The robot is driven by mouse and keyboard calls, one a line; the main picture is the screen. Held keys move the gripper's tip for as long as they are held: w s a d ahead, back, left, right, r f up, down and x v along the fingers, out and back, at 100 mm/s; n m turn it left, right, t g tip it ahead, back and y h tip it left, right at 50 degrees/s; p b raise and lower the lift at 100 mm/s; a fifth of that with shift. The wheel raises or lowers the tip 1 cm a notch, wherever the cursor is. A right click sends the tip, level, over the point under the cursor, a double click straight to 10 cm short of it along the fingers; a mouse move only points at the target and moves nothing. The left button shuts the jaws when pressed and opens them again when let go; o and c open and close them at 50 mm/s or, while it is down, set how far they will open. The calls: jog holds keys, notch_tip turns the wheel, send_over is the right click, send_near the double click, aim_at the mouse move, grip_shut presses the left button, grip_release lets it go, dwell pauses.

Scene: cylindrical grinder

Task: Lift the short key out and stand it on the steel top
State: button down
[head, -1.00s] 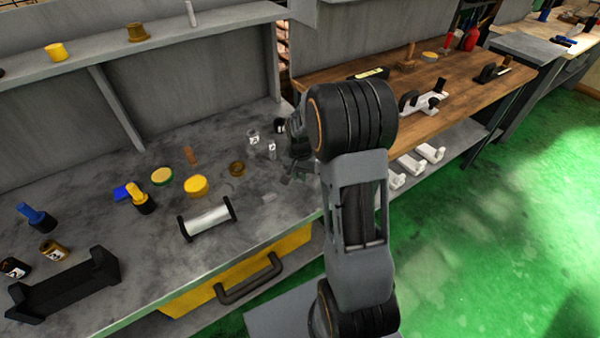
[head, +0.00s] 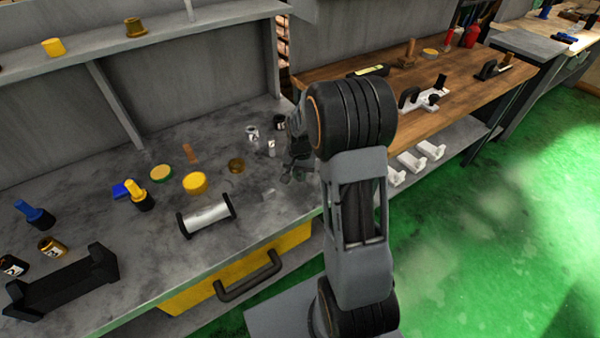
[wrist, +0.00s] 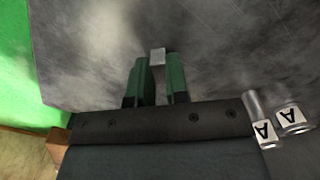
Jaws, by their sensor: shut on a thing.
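In the wrist view my gripper (wrist: 157,66) has two green fingers closed on a small grey block (wrist: 157,57), which I take for the short key. The block sits right between the fingertips. I cannot tell from this view whether its lower end touches the steel top (wrist: 225,45). In the head view my gripper (head: 293,174) is low over the right end of the steel top (head: 150,235), partly hidden by my arm. The key cannot be made out for certain there.
Two cans marked A, a narrow one (head: 271,147) and a wider one (head: 252,133), stand behind my gripper. A dark can (head: 279,123) is close by. A brass ring (head: 236,166), a yellow-lidded pot (head: 195,183) and a roller (head: 207,216) lie to the left. A pale patch (head: 268,194) shows in front.

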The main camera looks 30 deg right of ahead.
aim_at(300, 174)
jog(key=shift+f, duration=0.15)
jog(key=c, duration=1)
grip_release()
jog(key=shift+c, duration=0.2)
notch_tip(300, 174, up, 14)
jog(key=shift+p, duration=0.3)
jog(key=s+a+r+n+t+p, duration=0.1)
jog(key=s+a+n, duration=0.3)
jog(key=s, duration=0.4)
jog(key=s+a+r+n+t+p, duration=0.2)
jog(key=s+a+r+n, duration=0.1)
jog(key=s, duration=0.5)
jog(key=a+r, duration=0.1)
jog(key=a, duration=0.1)
jog(key=shift+a+r+n+t, duration=0.2)
jog(key=shift+a+n+t, duration=0.1)
jog(key=shift+a+n, duration=0.1)
